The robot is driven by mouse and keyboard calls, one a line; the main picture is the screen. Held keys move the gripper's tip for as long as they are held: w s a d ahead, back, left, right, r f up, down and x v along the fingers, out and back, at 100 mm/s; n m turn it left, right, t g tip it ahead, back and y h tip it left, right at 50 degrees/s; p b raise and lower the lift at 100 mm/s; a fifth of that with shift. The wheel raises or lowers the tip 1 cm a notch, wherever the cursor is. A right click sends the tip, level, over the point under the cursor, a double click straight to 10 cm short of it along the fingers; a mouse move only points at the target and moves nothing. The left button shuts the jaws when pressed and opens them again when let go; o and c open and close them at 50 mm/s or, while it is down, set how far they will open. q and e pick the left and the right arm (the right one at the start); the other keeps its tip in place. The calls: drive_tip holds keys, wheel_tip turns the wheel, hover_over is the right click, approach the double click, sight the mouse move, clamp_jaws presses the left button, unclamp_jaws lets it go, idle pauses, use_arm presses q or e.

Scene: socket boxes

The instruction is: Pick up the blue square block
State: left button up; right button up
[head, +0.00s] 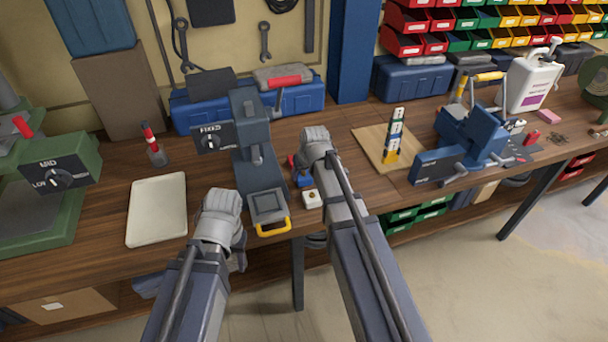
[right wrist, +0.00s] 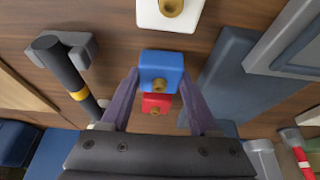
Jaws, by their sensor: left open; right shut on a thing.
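The blue square block (right wrist: 161,72) is between the fingertips of my right gripper (right wrist: 161,80), which is shut on it; it has a brass-coloured round piece on its face. The blue block also shows in the head view (head: 304,181), beside my right gripper (head: 308,165), whose fingers are mostly hidden there. A red block (right wrist: 156,103) shows just behind the blue one, between the finger bases. A white block (right wrist: 170,12) is beyond it, and also shows near the table's front edge (head: 311,200). My left gripper (head: 222,215) is open and empty, by the bench's front edge; its fingertips are not clear.
A grey-blue machine marked FIXED (head: 255,160) stands just left of the blocks, with a yellow handle in front. A cream tray (head: 157,209) lies further left. A wooden board (head: 372,145) and a blue vise (head: 460,145) are to the right.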

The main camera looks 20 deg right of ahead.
sight(304, 174)
wheel_tip(304, 174, up, 9)
drive_tip(key=p, duration=0.8)
drive_tip(key=shift+r+p, duration=0.2)
drive_tip(key=shift+p, duration=0.2)
use_arm(q)
wheel_tip(304, 174, up, 9)
drive_tip(key=shift+r, duration=0.15)
